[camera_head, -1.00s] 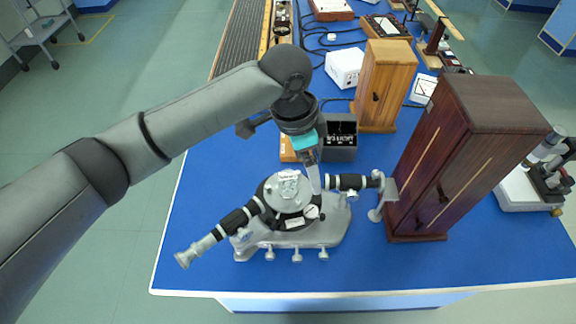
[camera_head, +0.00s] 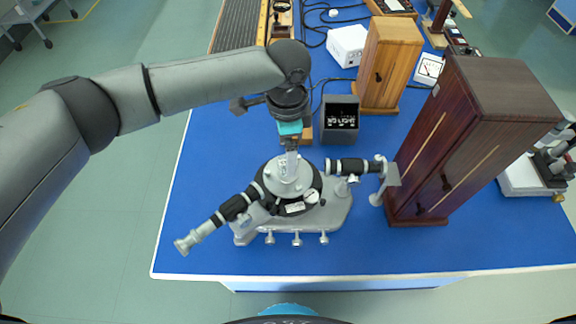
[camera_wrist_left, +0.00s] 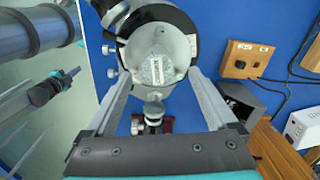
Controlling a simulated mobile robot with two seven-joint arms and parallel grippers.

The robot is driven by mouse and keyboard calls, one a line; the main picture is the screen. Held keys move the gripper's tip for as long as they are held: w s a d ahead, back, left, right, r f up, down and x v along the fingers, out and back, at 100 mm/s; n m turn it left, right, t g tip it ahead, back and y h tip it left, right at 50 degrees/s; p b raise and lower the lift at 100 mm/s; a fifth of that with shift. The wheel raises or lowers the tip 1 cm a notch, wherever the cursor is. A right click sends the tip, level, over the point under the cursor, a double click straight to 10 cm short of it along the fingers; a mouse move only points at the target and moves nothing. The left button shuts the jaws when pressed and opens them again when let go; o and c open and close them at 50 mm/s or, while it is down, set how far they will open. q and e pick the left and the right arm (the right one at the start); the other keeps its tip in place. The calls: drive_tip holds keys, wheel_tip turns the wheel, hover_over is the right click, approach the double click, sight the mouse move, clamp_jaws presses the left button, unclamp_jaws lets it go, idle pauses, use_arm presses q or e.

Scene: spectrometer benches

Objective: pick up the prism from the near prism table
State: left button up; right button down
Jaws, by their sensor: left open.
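The near spectrometer stands on the blue bench, with its round prism table (camera_head: 287,178) on top. The prism, small and pale grey (camera_wrist_left: 156,68), sits near the middle of that table in the left wrist view; its outline is hard to make out. My left gripper (camera_head: 291,166) points down over the prism table. In the left wrist view my left gripper (camera_wrist_left: 158,78) is open, its two fingers on either side of the prism, with nothing between them held. Whether the fingertips are level with the prism I cannot tell. My right gripper is not in view.
The telescope tube (camera_head: 236,206) points to the front left and the collimator (camera_head: 352,166) to the right. A tall dark wooden cabinet (camera_head: 455,145) stands close on the right. A grey open box (camera_head: 339,121) and lighter wooden cabinet (camera_head: 389,64) are behind. The bench front is clear.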

use_arm(q)
drive_tip(key=shift+s+d+f, duration=0.1)
drive_tip(key=shift+f, duration=1.3)
drive_tip(key=shift+s+f, duration=0.1)
drive_tip(key=shift+f, duration=1.25)
drive_tip(key=shift+c, duration=0.3)
drive_tip(key=c, duration=1.4)
drive_tip(key=shift+r, duration=0.15)
